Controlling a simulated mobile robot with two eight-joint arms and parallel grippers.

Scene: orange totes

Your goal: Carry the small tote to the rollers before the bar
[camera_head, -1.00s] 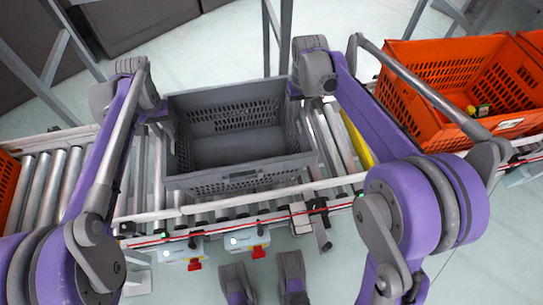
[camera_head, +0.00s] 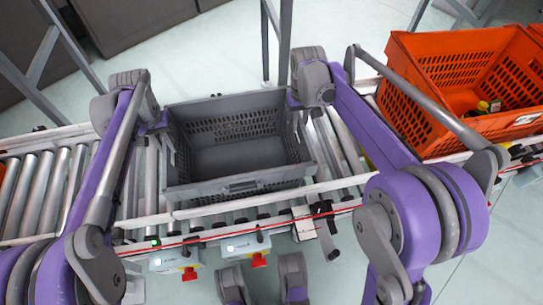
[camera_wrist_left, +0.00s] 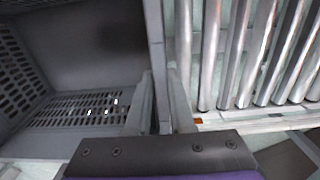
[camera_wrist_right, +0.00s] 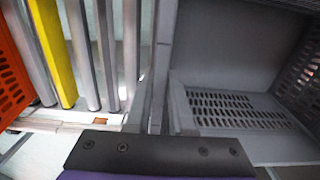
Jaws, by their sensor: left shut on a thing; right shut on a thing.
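The small grey tote (camera_head: 240,187) is upright and empty over the roller conveyor, between my two arms. My left gripper (camera_head: 160,122) is shut on its left wall; in the left wrist view the fingers (camera_wrist_left: 162,115) clasp that wall (camera_wrist_left: 155,40). My right gripper (camera_head: 296,100) is shut on the right wall; the right wrist view shows its fingers (camera_wrist_right: 158,110) on the wall (camera_wrist_right: 165,45). I cannot tell whether the tote's base touches the rollers. The yellow bar (camera_wrist_right: 52,50) lies across the conveyor to the right, mostly hidden by my right arm in the head view.
Bare rollers (camera_head: 45,185) lie left of the tote, and a few (camera_head: 335,145) lie between it and the bar. A large orange tote (camera_head: 460,65) with small items stands beyond the bar. Control boxes (camera_head: 245,246) hang on the front rail. Grey frame posts (camera_head: 275,40) stand behind.

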